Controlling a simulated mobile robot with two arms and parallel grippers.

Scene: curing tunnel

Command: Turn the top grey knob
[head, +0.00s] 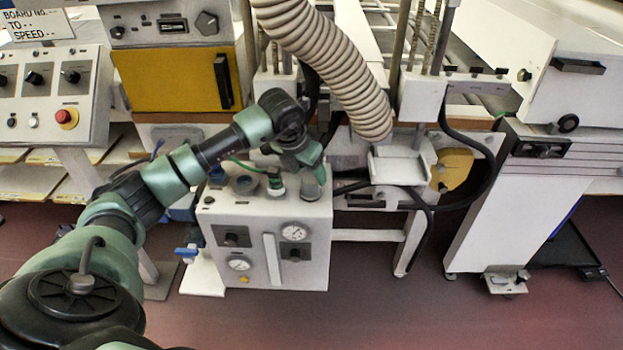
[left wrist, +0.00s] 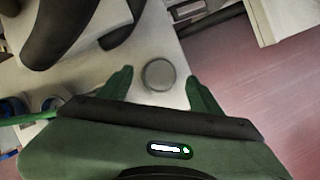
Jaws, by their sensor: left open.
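The top grey knob (left wrist: 158,75) is a round grey cap on the top face of a white control box (head: 216,240). In the head view the knob (head: 310,190) shows at the box's right rear, just below my left gripper (head: 310,168). In the left wrist view my left gripper (left wrist: 159,88) is open, with one green finger on each side of the knob. Gaps show between the knob and both fingers, and how far above it they are I cannot tell. My right gripper is out of view.
A ribbed beige hose (head: 335,65) hangs close to the right of my left gripper. Other fittings (head: 275,186) stand left of the knob on the box top. A black cable (head: 425,205) loops to the right. Open floor (head: 370,310) lies in front.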

